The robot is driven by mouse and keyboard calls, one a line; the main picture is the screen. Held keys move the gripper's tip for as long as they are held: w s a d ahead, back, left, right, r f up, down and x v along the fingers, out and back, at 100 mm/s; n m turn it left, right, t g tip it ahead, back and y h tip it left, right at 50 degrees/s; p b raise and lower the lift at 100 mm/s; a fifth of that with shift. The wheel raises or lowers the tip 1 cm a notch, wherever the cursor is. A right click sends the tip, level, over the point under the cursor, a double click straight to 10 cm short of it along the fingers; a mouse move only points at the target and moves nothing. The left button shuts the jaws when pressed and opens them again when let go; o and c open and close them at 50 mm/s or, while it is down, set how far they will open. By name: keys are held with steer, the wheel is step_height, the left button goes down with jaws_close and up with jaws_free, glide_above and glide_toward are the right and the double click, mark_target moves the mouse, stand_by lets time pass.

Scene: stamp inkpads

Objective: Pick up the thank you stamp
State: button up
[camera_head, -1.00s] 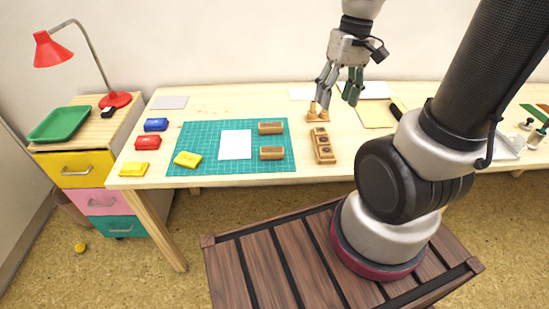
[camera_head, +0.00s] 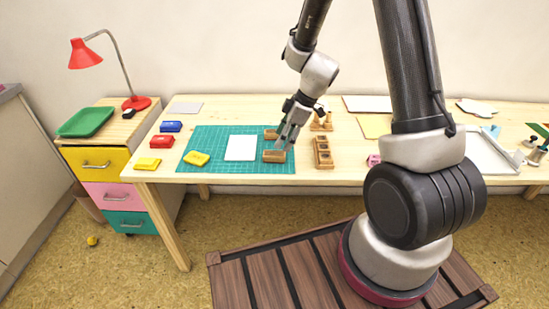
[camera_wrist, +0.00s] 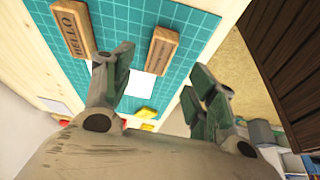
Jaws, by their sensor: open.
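Two wooden block stamps lie on the green cutting mat (camera_head: 215,134). The nearer stamp (camera_head: 274,157) is just below my gripper (camera_head: 284,145); the farther stamp (camera_head: 270,134) is partly behind it. In the wrist view the left stamp (camera_wrist: 72,27) reads "HELLO". The other stamp (camera_wrist: 163,48) appears between the fingers of my gripper (camera_wrist: 160,72), its lettering too small to read; which one says thank you cannot be read directly. My gripper is open and empty, pointing down over the mat. Contact with the stamp cannot be told.
A white card (camera_head: 241,148) and a yellow inkpad (camera_head: 196,158) lie on the mat. Blue (camera_head: 171,127), red (camera_head: 163,141) and yellow (camera_head: 147,163) inkpads stand left. A wooden stamp holder (camera_head: 323,152) and round-handled stamps (camera_head: 321,122) stand close on the right.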

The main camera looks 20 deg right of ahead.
mark_target(275, 153)
steer(key=x, duration=0.7)
steer(key=shift+r, duration=0.1)
steer(key=shift+c, duration=0.4)
steer(key=c, duration=1)
